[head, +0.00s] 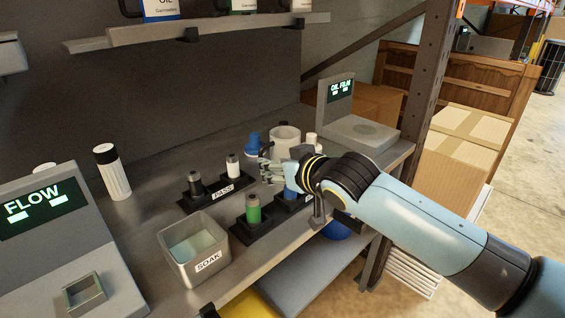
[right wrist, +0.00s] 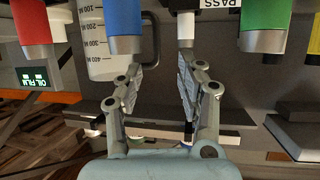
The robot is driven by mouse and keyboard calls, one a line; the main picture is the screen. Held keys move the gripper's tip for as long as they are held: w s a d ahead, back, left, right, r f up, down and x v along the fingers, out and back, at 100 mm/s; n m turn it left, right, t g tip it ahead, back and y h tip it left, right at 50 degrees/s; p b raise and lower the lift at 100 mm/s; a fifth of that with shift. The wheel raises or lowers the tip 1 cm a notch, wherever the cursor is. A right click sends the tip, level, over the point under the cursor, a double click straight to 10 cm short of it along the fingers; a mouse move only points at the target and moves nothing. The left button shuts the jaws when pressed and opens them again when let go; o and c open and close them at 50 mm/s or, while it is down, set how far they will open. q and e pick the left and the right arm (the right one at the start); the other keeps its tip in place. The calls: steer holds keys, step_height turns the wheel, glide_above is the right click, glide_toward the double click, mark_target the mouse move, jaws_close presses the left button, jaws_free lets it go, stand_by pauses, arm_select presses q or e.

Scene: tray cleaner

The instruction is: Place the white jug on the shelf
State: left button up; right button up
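The white jug (head: 285,136) stands on the bench, behind my right gripper, its lower part partly hidden in the head view. In the right wrist view, the jug (right wrist: 92,42) shows millilitre marks and a handle, left of the fingers. My right gripper (head: 268,168) is low over the bench among small bottles; in its wrist view the fingers (right wrist: 166,72) are apart with nothing clearly held. The shelf (head: 215,28) runs along the wall above the bench. My left gripper is not in view.
Near my right gripper stand a green bottle (head: 253,209), a blue bottle (right wrist: 125,22) and a red bottle (right wrist: 32,22). A SOAK tub (head: 193,252), a PASS rack (head: 215,191) and an OIL FILM scale (head: 360,134) share the bench. Labelled containers (head: 163,9) stand on the shelf, with gaps between.

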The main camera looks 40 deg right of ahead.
mark_target(278, 158)
steer(key=x, duration=0.8)
steer(key=shift+w+d, duration=0.1)
steer(key=shift+d, duration=0.1)
steer(key=shift+r, duration=0.1)
steer(key=shift+c, duration=0.5)
jaws_close()
